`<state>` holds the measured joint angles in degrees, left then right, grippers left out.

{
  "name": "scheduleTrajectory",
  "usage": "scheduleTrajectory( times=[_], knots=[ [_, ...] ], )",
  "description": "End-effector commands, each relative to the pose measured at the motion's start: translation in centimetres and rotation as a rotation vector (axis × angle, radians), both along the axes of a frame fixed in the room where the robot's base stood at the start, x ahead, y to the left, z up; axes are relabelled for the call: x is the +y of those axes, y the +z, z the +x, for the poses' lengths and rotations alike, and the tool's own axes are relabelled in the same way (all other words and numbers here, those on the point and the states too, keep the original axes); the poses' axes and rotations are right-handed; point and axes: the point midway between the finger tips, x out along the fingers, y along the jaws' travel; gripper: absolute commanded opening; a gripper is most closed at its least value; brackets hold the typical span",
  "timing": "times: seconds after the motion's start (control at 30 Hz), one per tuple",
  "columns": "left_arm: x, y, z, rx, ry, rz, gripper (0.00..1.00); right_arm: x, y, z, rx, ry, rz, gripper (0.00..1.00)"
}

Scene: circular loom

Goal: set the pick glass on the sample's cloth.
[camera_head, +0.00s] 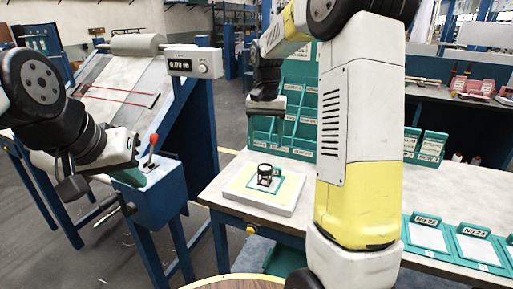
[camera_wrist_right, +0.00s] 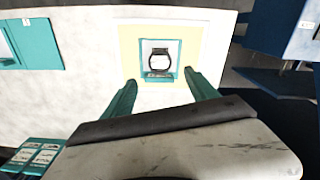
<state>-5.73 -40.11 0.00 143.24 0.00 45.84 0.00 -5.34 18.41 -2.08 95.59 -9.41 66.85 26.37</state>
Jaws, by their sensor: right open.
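The pick glass (camera_head: 264,172) is a small black upright piece with a pale band. It stands on a small teal-edged white sample (camera_head: 272,187) on a yellow-bordered pale board (camera_head: 237,193); it also shows in the right wrist view (camera_wrist_right: 158,61), within the sample's white field (camera_wrist_right: 149,45). My right gripper (camera_head: 266,106) hangs above the board, apart from the pick glass. In the right wrist view its two teal fingers (camera_wrist_right: 160,80) are spread and empty, with the pick glass ahead between their tips. My left gripper (camera_head: 72,187) is at the left by the loom; its fingers are unclear.
Teal sample trays (camera_head: 479,246) lie at the table's right front. Teal card racks (camera_head: 299,116) stand behind the board. A blue control box with a red-knobbed lever (camera_head: 151,150) and a display unit (camera_head: 194,63) stand left. The tabletop (camera_head: 222,180) around the board is clear.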

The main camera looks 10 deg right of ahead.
Motion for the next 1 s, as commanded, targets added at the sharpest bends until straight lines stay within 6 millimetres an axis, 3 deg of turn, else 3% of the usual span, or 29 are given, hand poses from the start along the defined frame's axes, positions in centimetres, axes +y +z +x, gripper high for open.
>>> scheduleTrajectory(
  times=[0.13, 0.23, 0.5, 0.7, 0.8, 1.0],
  knots=[
    [0.0, 0.0, 0.0, 0.000, 0.000, 0.000, 0.00, 0.0, 1.5, -0.8, -0.019, 0.012, 0.008, 0.67],
    [0.0, 0.0, 0.0, 0.000, 0.000, 0.000, 0.00, 0.1, 3.3, -2.9, -0.067, 0.044, 0.028, 0.67],
    [0.0, 0.0, 0.0, 0.000, 0.000, 0.000, 0.00, 0.8, 7.8, -12.9, -0.289, 0.199, 0.089, 0.67],
    [0.0, 0.0, 0.0, 0.000, 0.000, 0.000, 0.00, 1.6, 8.0, -19.9, -0.453, 0.306, 0.100, 0.67],
    [0.0, 0.0, 0.0, 0.000, 0.000, 0.000, 0.00, 1.9, 7.4, -22.3, -0.514, 0.343, 0.098, 0.67],
    [0.0, 0.0, 0.0, 0.000, 0.000, 0.000, 0.00, 2.2, 6.6, -24.3, -0.571, 0.380, 0.093, 0.67]
  ],
)
